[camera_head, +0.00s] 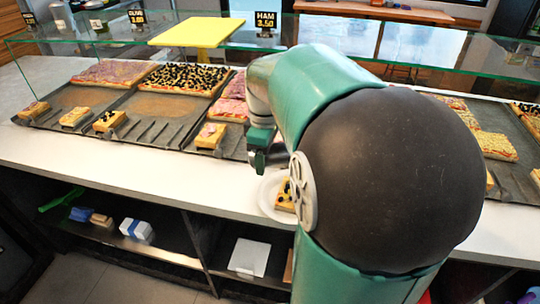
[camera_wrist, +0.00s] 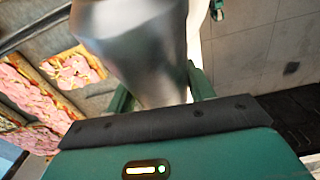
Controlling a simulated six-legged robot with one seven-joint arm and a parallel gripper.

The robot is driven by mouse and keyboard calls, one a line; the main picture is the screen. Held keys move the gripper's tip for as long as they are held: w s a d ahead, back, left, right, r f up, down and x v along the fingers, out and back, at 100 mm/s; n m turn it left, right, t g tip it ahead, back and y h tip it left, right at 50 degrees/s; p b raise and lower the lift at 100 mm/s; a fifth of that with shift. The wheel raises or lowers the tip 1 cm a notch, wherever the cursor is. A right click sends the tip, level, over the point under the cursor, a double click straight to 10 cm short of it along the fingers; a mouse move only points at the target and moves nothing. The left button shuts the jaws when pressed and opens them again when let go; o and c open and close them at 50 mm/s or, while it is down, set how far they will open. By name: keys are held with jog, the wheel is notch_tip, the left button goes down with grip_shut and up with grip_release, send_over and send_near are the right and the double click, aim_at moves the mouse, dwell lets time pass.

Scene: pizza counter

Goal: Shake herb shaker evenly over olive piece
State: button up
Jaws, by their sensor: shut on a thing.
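My gripper (camera_wrist: 158,88) is shut on a smooth silver metal shaker (camera_wrist: 145,40), with a green finger on either side of it in the wrist view. The shaker fills the upper middle of that view, and its openings cannot be seen. In the head view my arm hides the shaker. The olive piece (camera_head: 284,196), yellowish with dark olives, lies on a white plate (camera_head: 267,200) at the counter's front edge. My arm covers the right part of both. My wrist is just above and left of the plate.
Dark trays (camera_head: 160,133) hold pizza slabs and several cut pieces behind the plate. A glass guard (camera_head: 120,50) with price signs and a yellow board (camera_head: 197,32) stand behind them. The white counter (camera_head: 150,172) is clear left of the plate. Shelves below hold boxes.

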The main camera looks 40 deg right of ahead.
aim_at(277, 152)
jog(key=t, duration=0.1)
jog(key=y, duration=0.1)
jog(key=t, duration=0.1)
jog(key=shift+s+d+r+t+y, duration=0.25)
jog(key=shift+s+d+t+y, duration=0.05)
jog(key=shift+s+y, duration=0.1)
jog(key=shift+d+r+t+y, duration=0.1)
jog(key=shift+t+y, duration=0.5)
jog(key=shift+t, duration=0.2)
jog(key=shift+s+d+r+t+y, duration=0.2)
jog(key=shift+s+t+y, duration=0.2)
jog(key=shift+t, duration=0.3)
jog(key=shift+r+t+y, duration=0.1)
jog(key=shift+t+y, duration=0.4)
jog(key=shift+t, duration=0.2)
jog(key=shift+s+d+r+t+y, duration=0.2)
jog(key=shift+t+y, duration=0.1)
jog(key=shift+t, duration=0.2)
jog(key=shift+s+d+r+t+y, duration=0.1)
jog(key=shift+s+t+y, duration=0.15)
jog(key=shift+t, duration=0.25)
jog(key=shift+w+a, duration=0.45)
jog(key=shift+w, duration=0.2)
jog(key=shift+w+a, duration=0.4)
jog(key=shift+w, duration=0.25)
